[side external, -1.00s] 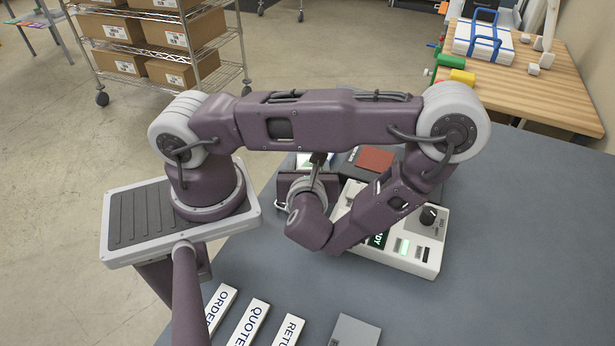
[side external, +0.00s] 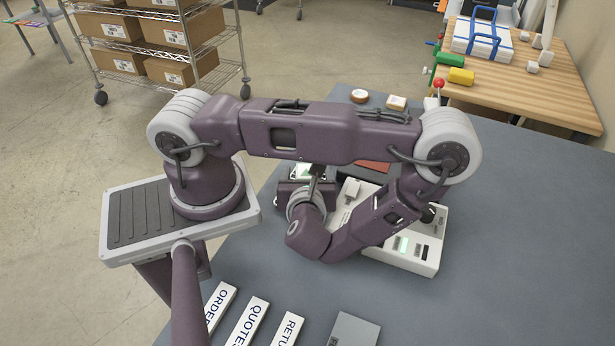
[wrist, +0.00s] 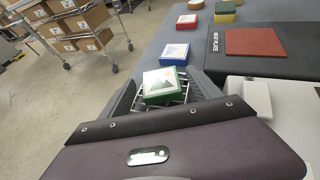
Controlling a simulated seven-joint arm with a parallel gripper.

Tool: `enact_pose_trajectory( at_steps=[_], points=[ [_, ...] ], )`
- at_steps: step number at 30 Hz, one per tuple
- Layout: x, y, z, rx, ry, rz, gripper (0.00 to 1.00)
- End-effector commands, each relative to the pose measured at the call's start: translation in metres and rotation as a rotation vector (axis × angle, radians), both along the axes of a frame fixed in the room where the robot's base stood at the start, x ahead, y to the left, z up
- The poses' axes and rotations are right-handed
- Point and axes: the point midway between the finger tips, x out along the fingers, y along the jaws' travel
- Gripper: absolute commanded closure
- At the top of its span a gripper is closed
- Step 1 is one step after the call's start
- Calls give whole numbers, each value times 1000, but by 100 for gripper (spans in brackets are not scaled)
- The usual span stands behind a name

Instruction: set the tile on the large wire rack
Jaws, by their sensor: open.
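A tile (wrist: 163,82) with green edges and a white and pale patterned top shows in the wrist view. It lies over a small visible patch of metal wire grid (wrist: 178,98); most of this wire rack is hidden, so its size cannot be told. My gripper (wrist: 166,84) is open, with its dark fingers on either side of the tile; gaps show, and contact cannot be told. In the side view, only a pale and green bit of the tile (side external: 306,172) shows beyond my wrist.
Behind the tile stand a blue-edged tile (wrist: 174,53), a red-edged one (wrist: 187,22) and a yellow-green one (wrist: 225,9). A heat plate with a red-brown pad (wrist: 258,42) is to the right. A white control box (side external: 404,258) sits beside my forearm.

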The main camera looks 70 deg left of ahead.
Motion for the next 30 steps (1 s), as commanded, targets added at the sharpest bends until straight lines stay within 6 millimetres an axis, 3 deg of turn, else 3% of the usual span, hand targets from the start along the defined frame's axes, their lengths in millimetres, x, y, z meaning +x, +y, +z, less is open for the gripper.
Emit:
enact_pose_trajectory(
  at_steps=[12,19,22,26,30],
  points=[
    [-34,-84,38,-3,-3,-3,28],
    [-41,-101,55,-19,-23,43,28],
    [-39,-95,85,-96,-102,206,28],
    [-50,-83,132,-281,-256,547,28],
    [-67,-82,172,-577,-452,927,28]
  ],
)
